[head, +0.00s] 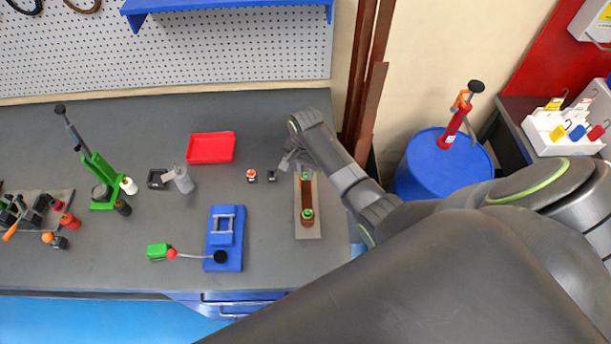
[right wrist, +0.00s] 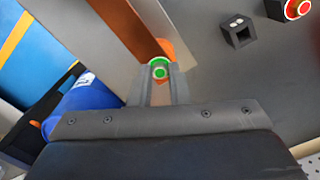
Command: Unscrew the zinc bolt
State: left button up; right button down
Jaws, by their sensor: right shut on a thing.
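A copper-coloured busbar (head: 307,196) lies on a pale plate (head: 309,232) near the right end of the bench. A green-ringed bolt with a pale centre, which looks like the zinc bolt (right wrist: 159,69), stands at one end of the bar; it also shows in the head view (head: 305,176). My right gripper (right wrist: 159,80) is shut on this bolt, with one finger on each side of its head. Its lower part is hidden. A second green-ringed bolt (head: 307,213) stands at the bar's near end. My left gripper is not in view.
Two small black blocks, one with a red-topped piece (head: 251,175), stand left of the plate. A red tray (head: 211,148), a blue bender (head: 224,238) and a green press (head: 103,180) stand further left. A blue drum (head: 440,165) stands right of the bench.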

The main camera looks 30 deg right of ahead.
jog(key=shift+r+n+p, duration=0.1)
jog(key=shift+n+p, duration=0.25)
jog(key=shift+n, duration=2.55)
jog(key=shift+n, duration=0.8)
jog(key=n, duration=0.3)
jog(key=shift+n, duration=0.4)
jog(key=shift+n, duration=0.3)
